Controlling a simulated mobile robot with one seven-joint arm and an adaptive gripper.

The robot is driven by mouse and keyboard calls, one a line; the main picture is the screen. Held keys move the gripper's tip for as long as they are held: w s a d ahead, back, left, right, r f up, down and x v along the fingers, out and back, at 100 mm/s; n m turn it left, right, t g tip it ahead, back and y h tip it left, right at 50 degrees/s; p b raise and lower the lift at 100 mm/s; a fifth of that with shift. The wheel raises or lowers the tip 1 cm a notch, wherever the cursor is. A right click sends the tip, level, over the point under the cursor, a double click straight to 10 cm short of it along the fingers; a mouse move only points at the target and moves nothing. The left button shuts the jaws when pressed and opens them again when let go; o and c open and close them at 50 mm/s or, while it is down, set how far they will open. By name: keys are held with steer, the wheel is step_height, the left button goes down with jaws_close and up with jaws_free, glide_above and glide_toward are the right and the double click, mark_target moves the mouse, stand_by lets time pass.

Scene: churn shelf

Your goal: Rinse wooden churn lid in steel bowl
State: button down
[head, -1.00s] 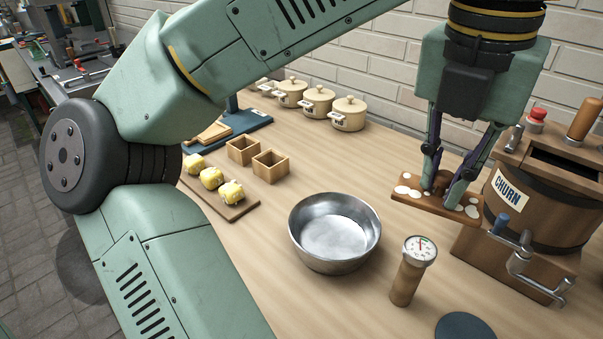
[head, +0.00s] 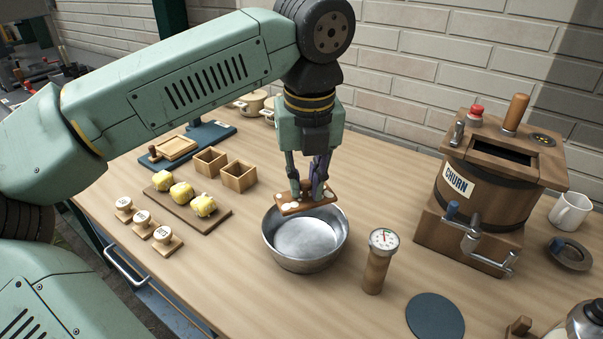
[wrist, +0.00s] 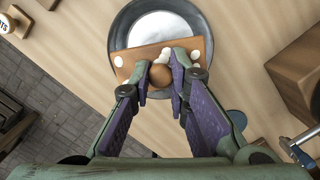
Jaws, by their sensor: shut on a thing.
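The wooden churn lid (head: 292,208) is a flat brown board with several white spots and a round knob. My gripper (head: 312,190) is shut on the lid's knob and holds the lid over the far rim of the steel bowl (head: 270,240). In the wrist view my gripper (wrist: 168,78) has its fingers on both sides of the knob, and the lid (wrist: 125,62) covers part of the bowl (wrist: 125,20). The bowl's bottom looks pale and shiny. In the head view the lid looks above the rim; I cannot tell the exact gap.
A thermometer on a wooden stand (head: 376,270) is right of the bowl. The churn (head: 480,195), its top opening uncovered, stands further right. A board with yellow butter pieces (head: 215,218) and small wooden boxes (head: 238,176) are to the left. A dark round mat (head: 435,316) lies in front.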

steer(key=shift+f+b, duration=1.5)
steer(key=shift+f, duration=1)
step_height(320, 180, down, 6)
steer(key=b, duration=0.5)
steer(key=shift+r, duration=0.25)
steer(key=shift+w+a, duration=0.2)
steer(key=shift+a, duration=0.05)
steer(key=shift+s+d+b, duration=0.15)
steer(key=shift+d+b, duration=0.1)
steer(key=shift+b, duration=0.05)
steer(key=shift+a, duration=0.2)
steer(key=shift+r, duration=0.2)
steer(key=shift+r+p, duration=2.35)
steer(key=shift+r, duration=1.25)
